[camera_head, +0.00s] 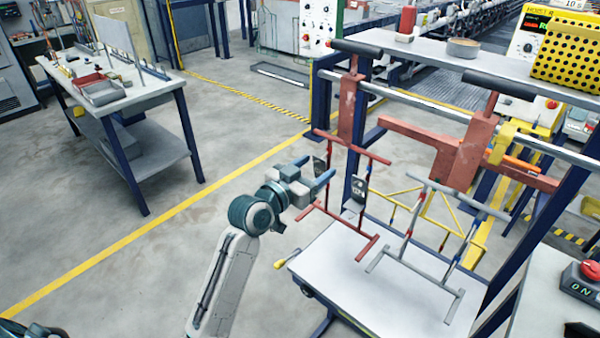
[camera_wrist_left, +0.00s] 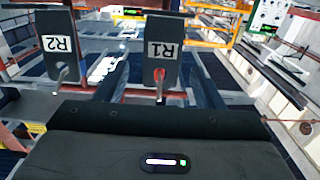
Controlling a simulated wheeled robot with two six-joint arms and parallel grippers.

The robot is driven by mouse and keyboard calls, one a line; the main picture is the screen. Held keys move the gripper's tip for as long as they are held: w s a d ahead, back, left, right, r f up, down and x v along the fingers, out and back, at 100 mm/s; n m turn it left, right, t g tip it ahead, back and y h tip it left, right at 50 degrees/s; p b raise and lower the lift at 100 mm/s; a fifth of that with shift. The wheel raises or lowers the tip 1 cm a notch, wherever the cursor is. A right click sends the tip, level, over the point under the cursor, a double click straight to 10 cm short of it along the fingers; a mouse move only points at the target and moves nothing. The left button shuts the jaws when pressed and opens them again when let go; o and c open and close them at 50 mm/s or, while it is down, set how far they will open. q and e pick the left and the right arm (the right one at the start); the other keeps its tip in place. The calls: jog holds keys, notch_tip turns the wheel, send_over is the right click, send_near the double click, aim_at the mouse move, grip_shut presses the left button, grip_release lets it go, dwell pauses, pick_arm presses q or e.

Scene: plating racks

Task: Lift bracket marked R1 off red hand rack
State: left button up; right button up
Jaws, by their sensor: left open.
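The bracket marked R1 (camera_wrist_left: 163,38) is a dark plate with a white label, upside down in the left wrist view. It is at a red-tipped hook (camera_wrist_left: 160,85), in line between my left gripper's two fingers. In the head view it appears as the dark plate (camera_head: 320,166) on the left of the red hand rack (camera_head: 376,246). My left gripper (camera_head: 317,168) is open, its blue fingers pointing at this plate. Contact cannot be told. The bracket marked R2 (camera_wrist_left: 57,30) hangs beside it; it also shows in the head view (camera_head: 359,188). My right gripper is not in view.
A grey hand rack (camera_head: 408,262) hangs to the right of the red one. A white-topped table (camera_head: 340,272) is below both racks. The rail (camera_head: 400,98) carries the racks. A side bench (camera_head: 140,93) stands at the left, with clear floor between.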

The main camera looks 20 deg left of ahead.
aim_at(328, 157)
pick_arm(q)
jog(key=shift+p+x, duration=0.55)
jog(key=shift+x, duration=1.6)
jog(key=shift+a, duration=0.1)
jog(key=c, duration=1.1)
jog(key=shift+o, duration=1.3)
jog(key=shift+c, duration=1.2)
jog(key=shift+r, duration=0.1)
